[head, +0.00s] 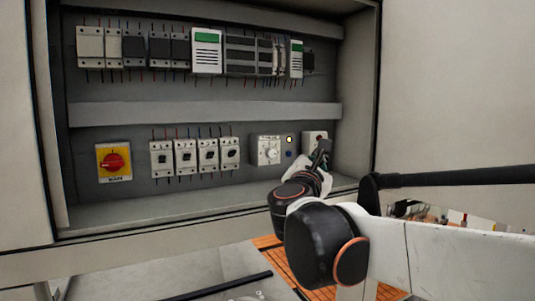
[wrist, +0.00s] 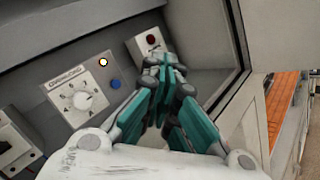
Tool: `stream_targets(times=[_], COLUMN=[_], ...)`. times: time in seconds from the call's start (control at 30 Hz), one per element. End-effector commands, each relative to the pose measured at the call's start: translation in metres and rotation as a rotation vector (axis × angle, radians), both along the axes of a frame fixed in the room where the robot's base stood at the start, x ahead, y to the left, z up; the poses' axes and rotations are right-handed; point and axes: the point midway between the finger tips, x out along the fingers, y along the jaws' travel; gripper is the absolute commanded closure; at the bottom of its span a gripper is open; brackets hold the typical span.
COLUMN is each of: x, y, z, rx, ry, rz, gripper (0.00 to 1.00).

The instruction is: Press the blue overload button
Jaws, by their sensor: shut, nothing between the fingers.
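The white overload box (head: 268,150) with its dial is on the back panel of the open cabinet, lower right; it also shows in the wrist view (wrist: 70,100). The small round blue button (wrist: 115,84) is on the panel just right of the box, below a white lamp (wrist: 102,62); the button also shows in the head view (head: 289,154). My gripper (wrist: 165,68) is shut and empty. Its fingertips are to the right of the blue button, just below a small white box with a red button (wrist: 152,40). Whether they touch the panel, I cannot tell.
Left of the overload box is a row of white breakers (head: 195,156), then a red-and-yellow main switch (head: 113,162). A rail of modules (head: 205,52) runs above. The cabinet's right side wall (head: 358,95) is close to my gripper.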

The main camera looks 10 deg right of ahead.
Motion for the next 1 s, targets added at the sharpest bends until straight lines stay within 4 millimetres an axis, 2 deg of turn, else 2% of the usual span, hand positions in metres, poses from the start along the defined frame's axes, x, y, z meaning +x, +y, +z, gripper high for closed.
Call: stream_targets(times=[0.23,0.7,1.0], x=[0.009,0.065,0.083], y=[0.003,0.021,0.027], z=[0.0,-0.001,0.0], rx=[0.001,0.003,0.003], ry=[0.0,0.0,0.0], rz=[-0.001,-0.001,-0.001], gripper=[1.0,1.0,1.0])
